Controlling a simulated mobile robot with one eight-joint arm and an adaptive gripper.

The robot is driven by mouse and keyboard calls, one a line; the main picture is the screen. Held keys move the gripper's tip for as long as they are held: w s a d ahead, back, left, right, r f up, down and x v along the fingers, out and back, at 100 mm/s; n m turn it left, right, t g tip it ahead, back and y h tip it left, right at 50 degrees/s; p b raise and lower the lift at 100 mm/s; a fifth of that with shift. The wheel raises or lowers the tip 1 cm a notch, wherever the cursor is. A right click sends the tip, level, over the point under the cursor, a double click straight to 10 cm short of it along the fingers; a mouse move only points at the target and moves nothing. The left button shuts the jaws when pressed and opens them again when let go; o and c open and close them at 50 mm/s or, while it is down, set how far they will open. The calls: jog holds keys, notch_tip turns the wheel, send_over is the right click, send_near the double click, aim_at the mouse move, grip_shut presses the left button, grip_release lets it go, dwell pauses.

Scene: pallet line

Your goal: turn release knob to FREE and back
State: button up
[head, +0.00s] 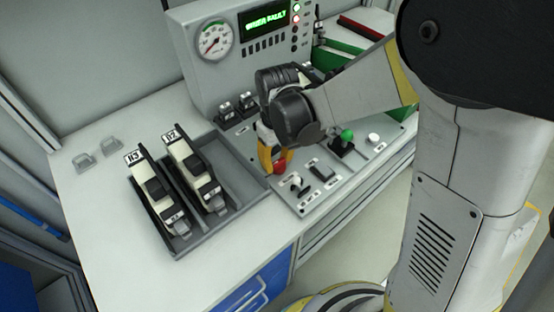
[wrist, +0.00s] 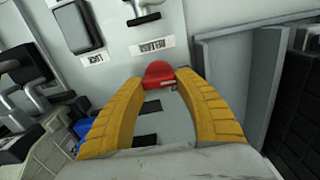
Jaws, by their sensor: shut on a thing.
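The red knob (head: 281,163) is on the sloped grey control panel (head: 312,208), at its left part. In the wrist view the red knob (wrist: 158,72) sits between the tips of my yellow fingers. My gripper (head: 272,165) points down at the panel and is shut on this knob; in the wrist view my gripper (wrist: 160,80) shows a finger on each side of it. The knob's position marks are not readable.
A grey tray (head: 185,240) with two labelled units stands left of the panel. Behind stands a console with a gauge (head: 213,40) and a lit green display (head: 265,20).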

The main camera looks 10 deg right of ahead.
aim_at(280, 159)
jog(key=m, duration=0.5)
jog(key=shift+d, duration=0.15)
jog(key=m, duration=0.6)
jog(key=shift+d, duration=0.15)
jog(key=shift+m, duration=0.3)
jog(key=o, duration=1.2)
notch_tip(280, 159, up, 12)
